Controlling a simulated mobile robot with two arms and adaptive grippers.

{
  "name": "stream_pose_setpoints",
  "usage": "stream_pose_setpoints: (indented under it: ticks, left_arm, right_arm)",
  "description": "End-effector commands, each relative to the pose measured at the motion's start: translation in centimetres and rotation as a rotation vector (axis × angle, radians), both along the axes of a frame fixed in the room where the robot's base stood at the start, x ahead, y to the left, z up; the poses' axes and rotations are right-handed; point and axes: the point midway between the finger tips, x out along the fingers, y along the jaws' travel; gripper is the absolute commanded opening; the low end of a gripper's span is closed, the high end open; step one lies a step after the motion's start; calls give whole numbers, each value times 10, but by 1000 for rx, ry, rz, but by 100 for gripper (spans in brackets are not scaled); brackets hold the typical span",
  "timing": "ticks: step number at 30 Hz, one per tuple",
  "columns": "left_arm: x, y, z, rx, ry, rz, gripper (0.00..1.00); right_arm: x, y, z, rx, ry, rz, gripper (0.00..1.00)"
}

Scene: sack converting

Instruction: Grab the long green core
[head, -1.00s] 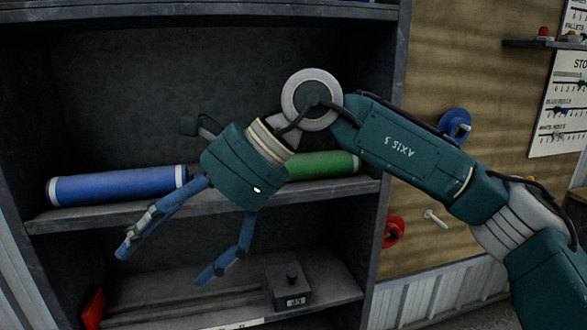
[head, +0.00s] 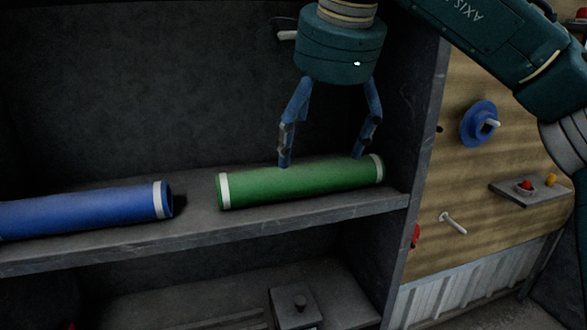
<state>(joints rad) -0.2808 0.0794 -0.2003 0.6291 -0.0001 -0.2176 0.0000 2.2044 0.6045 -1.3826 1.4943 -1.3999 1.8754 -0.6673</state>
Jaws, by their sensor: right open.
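The long green core (head: 300,184) lies on its side on the shelf, with a pale band near each end. My right gripper (head: 324,160) is open and points down at the core from above. Its two blue fingers are spread along the core's length, close to its upper back edge. I cannot tell whether the fingertips touch the core. Nothing is between the fingers. My left gripper is not in view.
A blue core (head: 85,212) lies on the same shelf (head: 250,228) to the left, with a gap between the two cores. The cabinet's side wall (head: 408,130) stands close to the green core's right end. A dark box (head: 297,308) sits on the shelf below.

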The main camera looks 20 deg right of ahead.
Motion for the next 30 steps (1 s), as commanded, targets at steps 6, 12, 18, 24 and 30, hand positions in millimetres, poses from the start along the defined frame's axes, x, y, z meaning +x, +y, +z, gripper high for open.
stream_pose_setpoints:
  ticks: [6,12,18,24,30]
  left_arm:
    - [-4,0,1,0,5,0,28]
    - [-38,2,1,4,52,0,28]
    - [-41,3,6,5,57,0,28]
    - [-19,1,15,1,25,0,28]
    - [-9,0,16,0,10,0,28]
  right_arm:
    - [10,-3,-23,-6,2,-6,92]
    - [21,-1,-46,-5,1,-4,92]
    - [28,-2,-61,-5,2,-4,92]
    - [40,-2,-88,-4,1,-4,92]
    - [44,-1,-97,-2,-2,-3,92]
